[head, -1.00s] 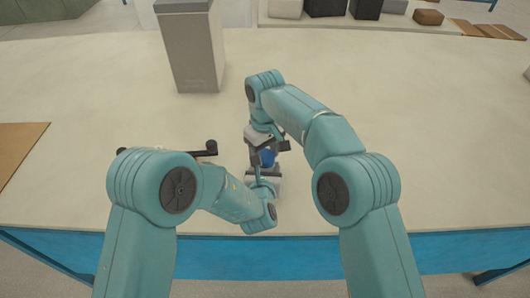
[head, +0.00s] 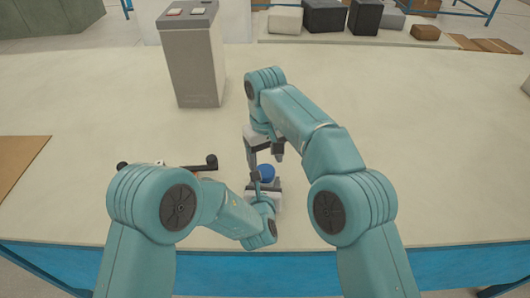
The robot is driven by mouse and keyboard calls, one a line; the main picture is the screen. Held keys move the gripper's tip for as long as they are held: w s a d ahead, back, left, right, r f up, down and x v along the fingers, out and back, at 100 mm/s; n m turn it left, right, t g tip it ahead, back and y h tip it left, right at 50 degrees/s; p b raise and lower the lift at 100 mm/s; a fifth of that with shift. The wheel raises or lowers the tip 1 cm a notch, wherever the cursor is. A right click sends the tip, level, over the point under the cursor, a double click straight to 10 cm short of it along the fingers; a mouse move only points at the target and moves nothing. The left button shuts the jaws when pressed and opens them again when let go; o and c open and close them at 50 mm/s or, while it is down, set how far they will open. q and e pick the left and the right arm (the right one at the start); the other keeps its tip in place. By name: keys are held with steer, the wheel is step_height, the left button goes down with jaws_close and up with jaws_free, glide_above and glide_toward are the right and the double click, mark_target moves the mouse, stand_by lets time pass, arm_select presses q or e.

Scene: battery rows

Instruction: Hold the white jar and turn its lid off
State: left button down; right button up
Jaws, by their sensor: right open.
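The blue lid (head: 266,172) of the jar shows between my two grippers, near the front middle of the table. The jar's white body is mostly hidden by my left gripper and arm, so I cannot make it out. My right gripper (head: 265,155) is open, pointing down just above and behind the lid, with one finger on each side; it looks clear of the lid. My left gripper (head: 263,184) is at the near side of the jar, low over the table. Its fingers are partly hidden, and I cannot tell if they grip the jar.
A black bar with knobbed ends (head: 212,162) lies left of the jar, partly behind my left arm. A tall grey box (head: 192,65) stands farther back. A brown board (head: 20,158) lies at the left edge. The table's right side is clear.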

mark_target(265, 171)
steer(key=m, duration=0.2)
steer(key=r+m, duration=0.1)
steer(key=m, duration=0.2)
steer(key=shift+d, duration=0.2)
steer(key=m, duration=0.2)
steer(key=shift+r+m, duration=0.25)
steer(key=shift+m, duration=0.05)
steer(key=m, duration=0.2)
steer(key=r+m, duration=0.1)
steer(key=m, duration=0.2)
steer(key=shift+r+m, duration=0.2)
steer(key=shift+m, duration=0.1)
steer(key=shift+r+m, duration=0.2)
steer(key=shift+m, duration=0.2)
steer(key=shift+w+a+r, duration=0.1)
steer(key=shift+a, duration=0.05)
steer(key=shift+a+f, duration=0.15)
steer(key=shift+f, duration=0.45)
step_height(265, 171, down, 7)
steer(key=shift+r, duration=0.1)
steer(key=shift+c, duration=0.3)
